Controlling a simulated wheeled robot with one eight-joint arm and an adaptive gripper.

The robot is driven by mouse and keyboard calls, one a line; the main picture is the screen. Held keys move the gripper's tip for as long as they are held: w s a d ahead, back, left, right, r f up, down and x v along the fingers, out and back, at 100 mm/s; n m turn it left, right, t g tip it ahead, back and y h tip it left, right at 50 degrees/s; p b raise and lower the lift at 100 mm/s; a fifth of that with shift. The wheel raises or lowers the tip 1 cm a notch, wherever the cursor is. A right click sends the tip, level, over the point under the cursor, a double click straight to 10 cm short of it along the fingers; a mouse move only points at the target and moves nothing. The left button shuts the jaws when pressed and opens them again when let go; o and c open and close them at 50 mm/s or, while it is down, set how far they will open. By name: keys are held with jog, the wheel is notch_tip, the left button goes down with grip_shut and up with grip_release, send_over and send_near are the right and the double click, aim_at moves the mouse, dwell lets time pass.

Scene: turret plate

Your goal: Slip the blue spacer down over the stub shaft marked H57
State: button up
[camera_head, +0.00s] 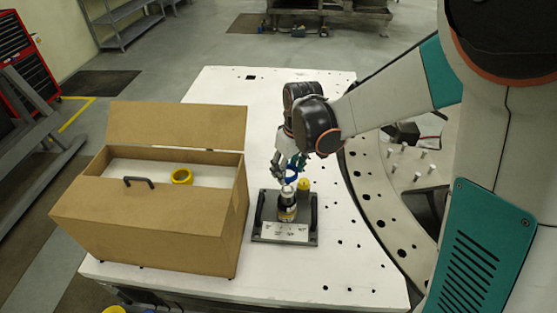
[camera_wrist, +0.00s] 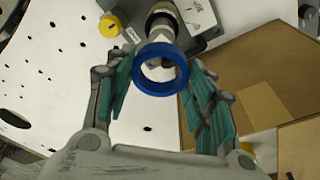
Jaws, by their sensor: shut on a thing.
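My gripper (camera_head: 288,162) is shut on the blue spacer (camera_wrist: 160,68), a ring held between the teal-padded fingers; it also shows in the head view as the blue spacer (camera_head: 291,176). A stub shaft (camera_head: 287,198) with dark and pale bands stands upright on a dark base plate (camera_head: 257,237), just below the spacer. In the wrist view the shaft (camera_wrist: 161,22) runs up behind the ring's far edge. I cannot tell whether its tip is inside the ring. The H57 marking is not legible.
The plate has side handles and a white label (camera_head: 285,232). A brown box (camera_head: 150,225) with a raised lid stands at the left, a yellow ring (camera_head: 181,176) inside. The white table (camera_head: 345,262) is clear at the front right.

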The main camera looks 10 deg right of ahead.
aim_at(289, 190)
jog(key=shift+f, duration=0.2)
jog(key=shift+f+b, duration=1.55)
jog(key=shift+f, duration=0.8)
jog(key=shift+f+b, duration=3)
jog(key=shift+f, duration=0.4)
jog(key=o, duration=1.2)
jog(key=shift+c, duration=0.2)
notch_tip(289, 190, up, 12)
jog(key=s+d, duration=0.1)
jog(key=shift+s, duration=0.3)
